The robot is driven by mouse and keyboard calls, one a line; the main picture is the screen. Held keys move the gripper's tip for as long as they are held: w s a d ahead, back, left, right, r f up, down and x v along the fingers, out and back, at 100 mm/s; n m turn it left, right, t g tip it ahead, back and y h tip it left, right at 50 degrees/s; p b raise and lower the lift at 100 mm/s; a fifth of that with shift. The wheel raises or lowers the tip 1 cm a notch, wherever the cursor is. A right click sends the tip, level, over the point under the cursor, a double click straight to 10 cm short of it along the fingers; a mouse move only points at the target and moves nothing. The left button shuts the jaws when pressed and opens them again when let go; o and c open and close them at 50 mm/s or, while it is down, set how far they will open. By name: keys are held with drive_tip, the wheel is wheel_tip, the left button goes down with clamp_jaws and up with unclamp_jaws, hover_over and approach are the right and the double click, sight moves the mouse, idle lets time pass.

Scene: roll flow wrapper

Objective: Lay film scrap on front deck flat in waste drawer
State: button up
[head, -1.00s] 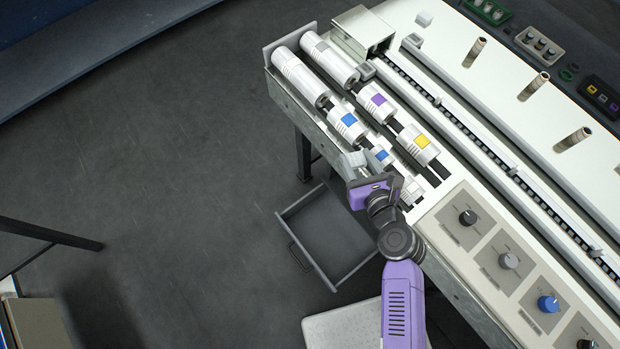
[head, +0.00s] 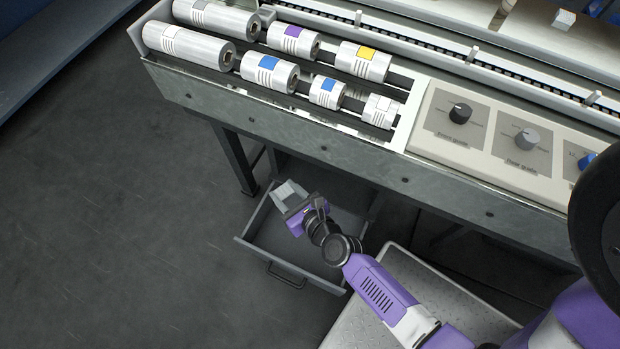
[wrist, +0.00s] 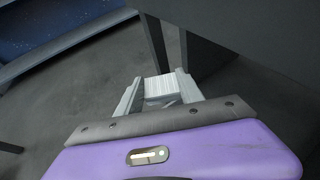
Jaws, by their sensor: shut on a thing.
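The waste drawer (head: 272,240) is a grey open tray pulled out under the machine in the head view. My gripper (head: 287,190) is over the left back part of the drawer, below the level of the deck. In the wrist view, my gripper (wrist: 158,95) is shut on a pale, ribbed flat piece (wrist: 158,86), which looks like the film scrap. The piece lies between the two grey fingers. In the head view it is hard to tell apart from the fingers. How high it is above the drawer floor is unclear.
The machine's front edge (head: 320,148) overhangs the drawer's back. Rollers with white film rolls (head: 270,74) lie on the deck, with a knob panel (head: 490,128) to their right. A machine leg (head: 236,160) stands left of the drawer. A grey step (head: 400,285) is at its right.

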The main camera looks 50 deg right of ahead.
drive_tip(key=s+d+f+m+g+h+b, duration=0.1)
drive_tip(key=s+d+f+b, duration=0.15)
drive_tip(key=f+b, duration=0.6)
drive_tip(key=s+d+f+m+h+b, duration=0.1)
drive_tip(key=s+d+f+b, duration=0.15)
drive_tip(key=f+b, duration=0.65)
drive_tip(key=s+d+f+m+g+h+b, duration=0.1)
drive_tip(key=s+d+f+m+h+b, duration=0.2)
drive_tip(key=f, duration=1)
drive_tip(key=n+y+b, duration=0.1)
drive_tip(key=b, duration=0.4)
approach(300, 200)
drive_tip(key=w+d+r, duration=0.3)
drive_tip(key=shift+w+d, duration=0.1)
drive_tip(key=shift+w, duration=0.1)
drive_tip(key=shift+w+d+f+b, duration=0.25)
drive_tip(key=shift+w+f+b, duration=0.2)
drive_tip(key=shift+w+f, duration=0.25)
drive_tip(key=shift+w+d+f+b, duration=0.2)
drive_tip(key=shift+w+f+b, duration=0.25)
drive_tip(key=shift+w, duration=0.3)
drive_tip(key=shift+f+b, duration=0.65)
drive_tip(key=shift+b, duration=0.1)
drive_tip(key=o, duration=1.3)
